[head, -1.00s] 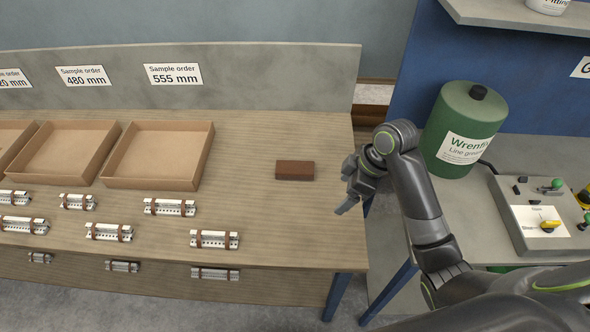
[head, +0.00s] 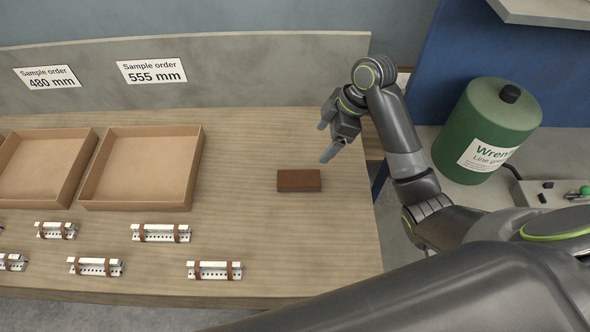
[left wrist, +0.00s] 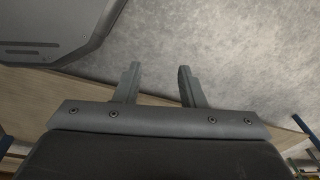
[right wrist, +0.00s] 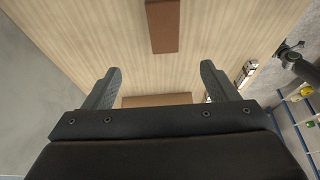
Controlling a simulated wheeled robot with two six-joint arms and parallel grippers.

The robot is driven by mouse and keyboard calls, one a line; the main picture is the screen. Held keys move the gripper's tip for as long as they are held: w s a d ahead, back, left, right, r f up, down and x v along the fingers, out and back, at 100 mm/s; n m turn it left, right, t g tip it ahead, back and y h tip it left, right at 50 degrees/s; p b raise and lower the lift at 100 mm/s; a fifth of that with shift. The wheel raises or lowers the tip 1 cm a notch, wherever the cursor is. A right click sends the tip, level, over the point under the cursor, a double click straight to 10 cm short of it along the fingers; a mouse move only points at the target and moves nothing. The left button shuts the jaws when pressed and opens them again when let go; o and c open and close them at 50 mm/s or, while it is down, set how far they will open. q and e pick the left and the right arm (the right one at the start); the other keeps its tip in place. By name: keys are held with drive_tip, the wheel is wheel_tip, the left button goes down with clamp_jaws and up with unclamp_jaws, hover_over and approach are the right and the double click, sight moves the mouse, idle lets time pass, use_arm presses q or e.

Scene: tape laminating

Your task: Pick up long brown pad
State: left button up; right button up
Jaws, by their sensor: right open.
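The long brown pad (head: 299,181) is a dark brown block lying flat on the wooden table, right of the cardboard trays. In the right wrist view the brown pad (right wrist: 162,26) is at the top middle, beyond the fingertips. My right gripper (head: 327,140) is open and empty, above and a little right of the pad in the head view, apart from it. Its spread fingers (right wrist: 157,88) show in the right wrist view. My left gripper (left wrist: 157,83) is open and empty over grey floor in the left wrist view, and out of the head view.
Two cardboard trays (head: 193,165) stand left on the table (head: 240,130), with several silver strapped parts (head: 214,270) in front. A low grey back panel (head: 260,80) closes the table's rear. A green canister (head: 487,125) stands right. The tabletop around the pad is clear.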

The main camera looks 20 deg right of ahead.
approach(300, 178)
drive_tip(key=x, duration=0.3)
drive_tip(key=shift+w+a+p, duration=0.15)
drive_tip(key=shift+a+p, duration=0.1)
drive_tip(key=shift+p, duration=0.1)
drive_tip(key=shift+a+f, duration=0.2)
drive_tip(key=shift+f, duration=0.45)
drive_tip(key=p+x, duration=0.1)
drive_tip(key=x, duration=0.2)
drive_tip(key=shift+d+f, duration=0.15)
drive_tip(key=shift+f, duration=0.1)
drive_tip(key=shift+a+f, duration=0.25)
drive_tip(key=shift+f, duration=0.35)
use_arm(q)
drive_tip(key=shift+s+r, duration=0.65)
drive_tip(key=shift+r, duration=0.05)
use_arm(e)
drive_tip(key=shift+w, duration=0.1)
drive_tip(key=c, duration=1.1)
